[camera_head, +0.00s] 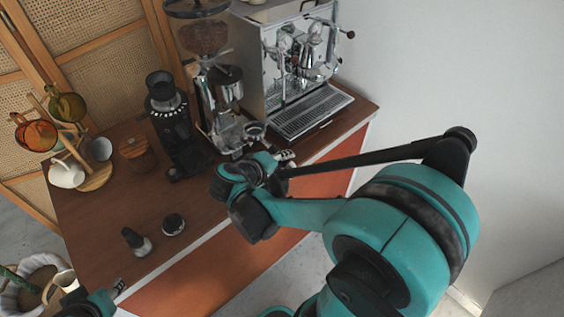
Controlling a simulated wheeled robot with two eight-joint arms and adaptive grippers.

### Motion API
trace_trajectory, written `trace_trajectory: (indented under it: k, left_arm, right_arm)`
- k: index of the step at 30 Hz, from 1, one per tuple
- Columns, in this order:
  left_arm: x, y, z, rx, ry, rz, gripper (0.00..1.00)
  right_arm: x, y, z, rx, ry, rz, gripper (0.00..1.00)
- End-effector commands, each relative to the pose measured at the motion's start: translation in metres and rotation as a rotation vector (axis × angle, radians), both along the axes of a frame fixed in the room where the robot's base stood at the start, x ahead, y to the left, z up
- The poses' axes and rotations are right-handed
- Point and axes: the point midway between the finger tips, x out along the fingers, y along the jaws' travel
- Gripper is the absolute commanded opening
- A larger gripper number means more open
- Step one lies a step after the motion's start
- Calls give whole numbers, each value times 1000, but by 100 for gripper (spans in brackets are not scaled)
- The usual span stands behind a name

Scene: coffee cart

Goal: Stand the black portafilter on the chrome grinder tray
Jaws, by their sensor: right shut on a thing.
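The black portafilter (255,131) shows its round metal basket at the front of the chrome grinder (223,98). Its handle is mostly hidden by my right gripper (284,157), which is shut on it at the counter's front edge. The chrome grinder tray (231,143) is at the foot of that grinder, just left of the basket. I cannot tell whether the portafilter touches the tray. My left gripper (119,286) shows only in small part at the bottom left, away from the objects; its opening is unclear.
An espresso machine (265,75) stands right of the chrome grinder. A black grinder (172,120) stands to its left. A tamper (135,240) and a round black tool (173,223) lie front left. A mug tree (94,177) is at far left. The middle front counter is clear.

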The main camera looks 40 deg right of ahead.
Motion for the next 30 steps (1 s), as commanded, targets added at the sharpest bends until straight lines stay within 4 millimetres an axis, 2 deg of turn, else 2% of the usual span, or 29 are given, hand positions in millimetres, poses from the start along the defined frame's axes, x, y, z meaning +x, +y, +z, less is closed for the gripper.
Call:
trace_trajectory:
  k: [16,30]
  left_arm:
    - [0,0,-17,0,0,0,40]
    - [0,0,-22,0,0,0,40]
  right_arm:
    - [49,4,-9,-2,-2,0,0]
    - [91,7,-8,-1,-2,-1,0]
